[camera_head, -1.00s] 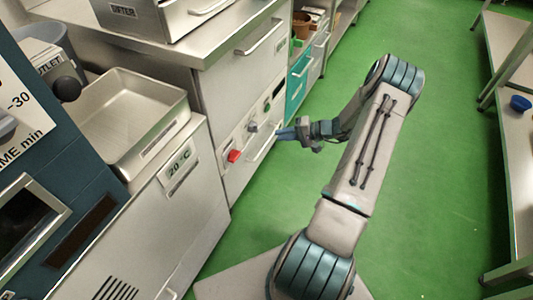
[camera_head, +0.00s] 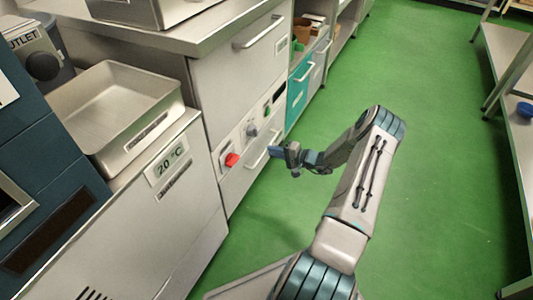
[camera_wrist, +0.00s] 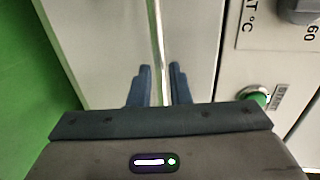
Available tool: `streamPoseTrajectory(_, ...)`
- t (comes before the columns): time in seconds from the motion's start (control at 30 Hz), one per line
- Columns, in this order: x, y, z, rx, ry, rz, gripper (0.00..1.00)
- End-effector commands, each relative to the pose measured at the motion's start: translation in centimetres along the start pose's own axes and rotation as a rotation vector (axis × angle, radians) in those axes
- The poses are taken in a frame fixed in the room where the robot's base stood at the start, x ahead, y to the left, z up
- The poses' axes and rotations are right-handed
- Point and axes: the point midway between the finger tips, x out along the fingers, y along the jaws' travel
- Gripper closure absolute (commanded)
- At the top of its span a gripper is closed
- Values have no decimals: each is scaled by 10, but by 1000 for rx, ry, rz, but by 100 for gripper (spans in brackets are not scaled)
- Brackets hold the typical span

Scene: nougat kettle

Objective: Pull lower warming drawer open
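The lower warming drawer (camera_head: 236,187) is the pale front panel below the control strip on the cabinet; it looks closed. Its bar handle (camera_head: 257,159) is partly hidden by my gripper in the head view. My gripper (camera_head: 275,151) is at the handle. In the wrist view the handle bar (camera_wrist: 156,35) runs down between my two fingers (camera_wrist: 160,80), one on each side. A narrow gap shows beside the bar, so the fingers look open around it, not clamped. The drawer front (camera_wrist: 105,50) lies behind them.
The control strip carries a red switch (camera_head: 231,159), a grey knob (camera_head: 251,130) and a green button (camera_wrist: 258,96). An upper drawer handle (camera_head: 258,32) is above. A metal tray (camera_head: 120,110) sits on the left counter. Green floor (camera_head: 400,60) is clear to the right.

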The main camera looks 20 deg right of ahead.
Motion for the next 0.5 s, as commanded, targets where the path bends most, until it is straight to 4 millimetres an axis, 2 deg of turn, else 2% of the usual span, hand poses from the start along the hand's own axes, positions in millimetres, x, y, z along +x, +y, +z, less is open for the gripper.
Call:
streamPoseTrajectory(0.03, 10, 3, 1, -1, -3, -1, 83)
streamPoseTrajectory(0.2, 30, 2, 0, 0, -1, 1, 83)
streamPoseTrajectory(0.5, 37, 0, 0, 1, 1, 0, 83)
